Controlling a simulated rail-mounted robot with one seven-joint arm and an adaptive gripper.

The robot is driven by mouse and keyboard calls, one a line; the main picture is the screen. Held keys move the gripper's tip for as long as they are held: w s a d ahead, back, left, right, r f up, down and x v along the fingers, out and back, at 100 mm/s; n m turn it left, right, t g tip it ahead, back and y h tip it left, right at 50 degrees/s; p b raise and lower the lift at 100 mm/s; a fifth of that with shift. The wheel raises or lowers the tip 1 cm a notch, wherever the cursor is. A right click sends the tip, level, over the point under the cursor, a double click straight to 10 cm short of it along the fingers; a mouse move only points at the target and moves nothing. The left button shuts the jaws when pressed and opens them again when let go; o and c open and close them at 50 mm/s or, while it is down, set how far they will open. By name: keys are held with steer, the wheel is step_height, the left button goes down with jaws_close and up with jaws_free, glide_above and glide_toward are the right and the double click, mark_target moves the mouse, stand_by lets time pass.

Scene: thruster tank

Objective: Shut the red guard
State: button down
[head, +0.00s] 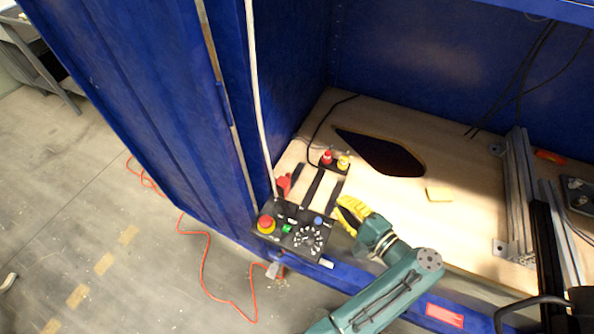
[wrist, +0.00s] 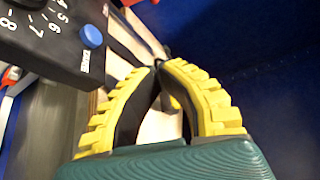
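A small red piece (head: 283,185), which looks like the red guard, stands at the left edge of the wooden deck, behind the black control box (head: 270,236). It is too small for me to tell its hinge or how far open it is. My gripper (head: 341,207) has yellow ribbed fingers and is just right of the box, near its blue button (head: 318,221). In the wrist view my gripper (wrist: 160,67) has its fingertips together with nothing held between them. The box's blue button (wrist: 91,36) and numbered dial are close at upper left there. I cannot identify the guard in that view.
The box carries a red mushroom button (head: 266,223) and a green switch (head: 287,229). A smaller box with red (head: 327,156) and yellow knobs sits behind. Blue curtains wall the left and back.

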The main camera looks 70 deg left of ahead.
mark_target(284, 185)
steer(key=b+x, duration=0.2)
steer(key=x, duration=0.4)
steer(key=b+x, duration=0.1)
steer(key=x, duration=0.5)
steer(key=b+x, duration=0.2)
steer(key=x, duration=0.4)
steer(key=shift+s+a+f+b, duration=0.2)
steer(key=shift+a+f+b, duration=0.1)
steer(key=shift+a, duration=0.05)
steer(key=d, duration=0.1)
steer(key=s+d, duration=0.1)
steer(key=d+r, duration=0.1)
steer(key=shift+s+d, duration=0.15)
steer(key=shift+s, duration=0.25)
steer(key=shift+s+r, duration=0.15)
steer(key=shift+r, duration=0.15)
steer(key=shift+d, duration=0.1)
steer(key=shift+d+r, duration=0.1)
steer(key=shift+n, duration=0.3)
